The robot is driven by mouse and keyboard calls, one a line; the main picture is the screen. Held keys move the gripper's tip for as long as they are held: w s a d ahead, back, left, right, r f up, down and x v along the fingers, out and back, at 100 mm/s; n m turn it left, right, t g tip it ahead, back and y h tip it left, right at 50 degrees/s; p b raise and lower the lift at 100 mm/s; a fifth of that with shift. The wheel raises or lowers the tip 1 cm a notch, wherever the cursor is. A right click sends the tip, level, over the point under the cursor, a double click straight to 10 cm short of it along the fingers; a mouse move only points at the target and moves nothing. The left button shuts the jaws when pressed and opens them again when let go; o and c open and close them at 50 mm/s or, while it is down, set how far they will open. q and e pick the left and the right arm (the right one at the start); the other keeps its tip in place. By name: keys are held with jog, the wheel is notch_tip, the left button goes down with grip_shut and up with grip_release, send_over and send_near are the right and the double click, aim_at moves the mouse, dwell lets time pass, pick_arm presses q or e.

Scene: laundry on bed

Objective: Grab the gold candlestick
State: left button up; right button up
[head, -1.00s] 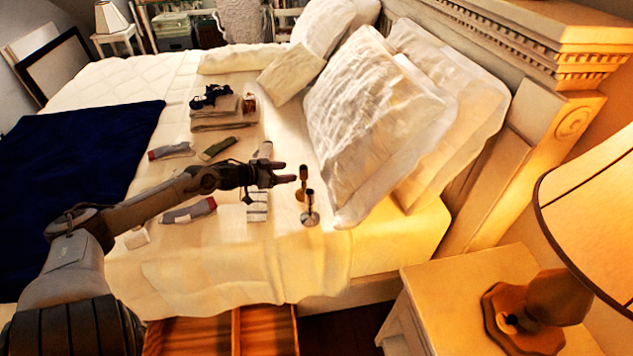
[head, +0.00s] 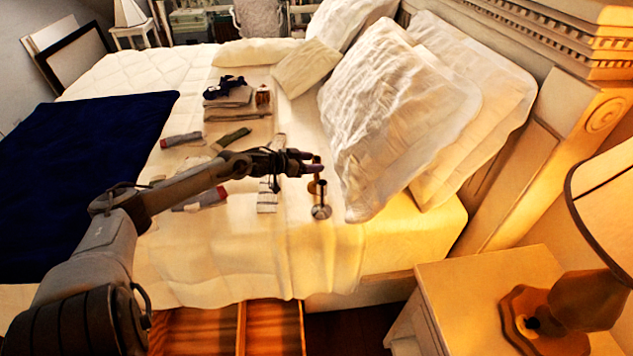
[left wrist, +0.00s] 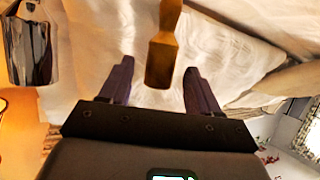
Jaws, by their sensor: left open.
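The gold candlestick (head: 313,187) stands on the bed near the pillows in the head view, its upper part partly behind my left gripper's fingers. My left gripper (head: 315,163) is open and has its fingertips at the candlestick's upper part. In the left wrist view the gold candlestick (left wrist: 163,50) reaches down between the two spread fingers of my left gripper (left wrist: 158,68). A gap shows on both sides of it, and I cannot tell of any contact. My right gripper is not in view.
A silver candlestick (head: 321,211) stands just in front of the gold one, and shows large in the left wrist view (left wrist: 30,50). Large white pillows (head: 380,120) lean close on the right. Socks (head: 232,139) and folded cloth (head: 230,112) lie left and behind. A nightstand (head: 450,285) with a lamp is front right.

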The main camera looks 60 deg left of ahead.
pick_arm(q)
jog(key=shift+b+x, duration=0.55)
jog(key=shift+x, duration=0.35)
jog(key=shift+b+x, duration=0.55)
jog(key=shift+x, duration=0.6)
jog(key=shift+c, duration=0.3)
jog(key=shift+r, duration=0.1)
grip_shut()
